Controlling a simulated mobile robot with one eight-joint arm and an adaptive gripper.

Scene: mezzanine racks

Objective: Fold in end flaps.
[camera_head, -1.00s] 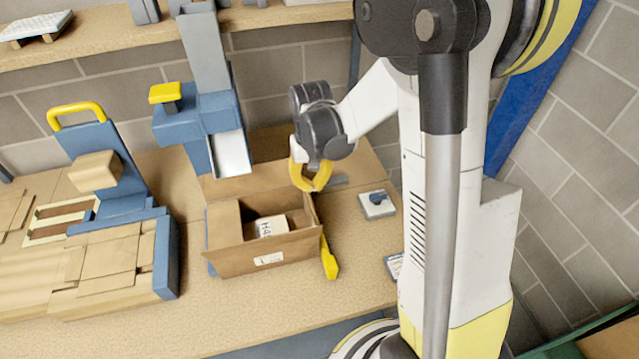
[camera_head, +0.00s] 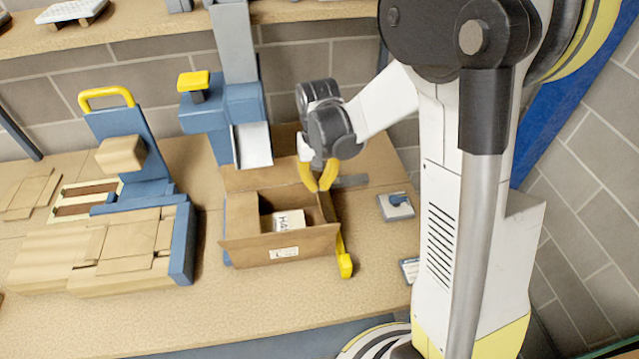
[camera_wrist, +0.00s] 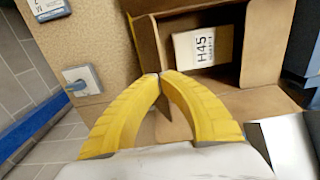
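An open brown cardboard box (camera_head: 235,250) stands on the bench, holding a white item marked H45 (camera_head: 289,221). In the wrist view, the box (camera_wrist: 215,12) is at the upper right and the H45 item (camera_wrist: 200,46) lies inside. The front flap with a white label hangs outward. The left end flap (camera_head: 244,216) leans into the box. The right end flap (camera_wrist: 146,42) appears roughly upright. My gripper (camera_head: 325,190) is at the box's right rear corner, its yellow fingertips together (camera_wrist: 160,76). Brown card shows between the fingers, but I see no clear grip on it.
A blue dispenser (camera_head: 225,115) with a grey chute stands close behind the box. A blue stand with a yellow handle (camera_head: 107,95) and stacked card (camera_head: 110,245) are left.

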